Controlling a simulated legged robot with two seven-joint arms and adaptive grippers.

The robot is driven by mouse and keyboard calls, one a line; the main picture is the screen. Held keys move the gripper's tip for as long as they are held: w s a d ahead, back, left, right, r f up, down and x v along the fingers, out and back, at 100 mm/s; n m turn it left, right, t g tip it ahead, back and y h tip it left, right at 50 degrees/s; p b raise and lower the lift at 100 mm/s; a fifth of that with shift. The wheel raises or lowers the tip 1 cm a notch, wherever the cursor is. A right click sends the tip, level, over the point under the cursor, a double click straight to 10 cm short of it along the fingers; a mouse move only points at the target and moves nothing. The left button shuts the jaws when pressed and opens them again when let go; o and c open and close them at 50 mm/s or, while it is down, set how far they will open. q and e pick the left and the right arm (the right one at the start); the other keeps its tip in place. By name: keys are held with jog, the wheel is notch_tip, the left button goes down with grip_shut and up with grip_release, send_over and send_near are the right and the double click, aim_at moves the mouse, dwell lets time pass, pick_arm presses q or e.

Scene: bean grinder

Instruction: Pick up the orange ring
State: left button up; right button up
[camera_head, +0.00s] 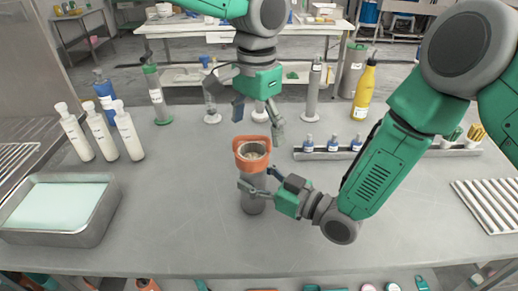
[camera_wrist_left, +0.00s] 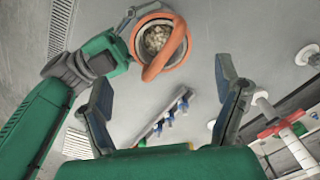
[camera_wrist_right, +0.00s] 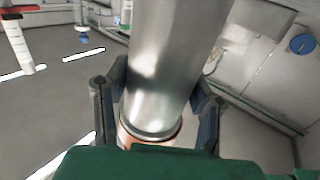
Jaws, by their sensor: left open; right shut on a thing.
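The orange ring (camera_head: 241,161) sits tilted around the top of an upright grey metal cylinder (camera_head: 253,203) in the middle of the table. My left gripper (camera_head: 257,112) is open and empty, above the ring and pointing down. The ring is not between its fingers. My right gripper (camera_head: 258,180) is shut on the cylinder below the ring. In the right wrist view the cylinder (camera_wrist_right: 172,55) fills the space between the fingers.
Several white bottles (camera_head: 101,131) and a tray of pale liquid (camera_head: 60,206) stand at the left. A yellow bottle (camera_head: 364,92) stands at the back. The table front (camera_head: 190,240) is clear.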

aim_at(254, 151)
pick_arm(q)
jog(key=shift+a+f, duration=0.55)
jog(key=shift+f, duration=0.15)
jog(key=f, duration=0.4)
jog(key=shift+s+d+f, duration=0.15)
jog(key=shift+s+f, duration=0.1)
jog(key=shift+d+f, duration=0.3)
jog(key=shift+d, duration=0.1)
jog(key=shift+a, duration=0.25)
jog(key=c, duration=1.2)
jog(key=shift+a, duration=0.1)
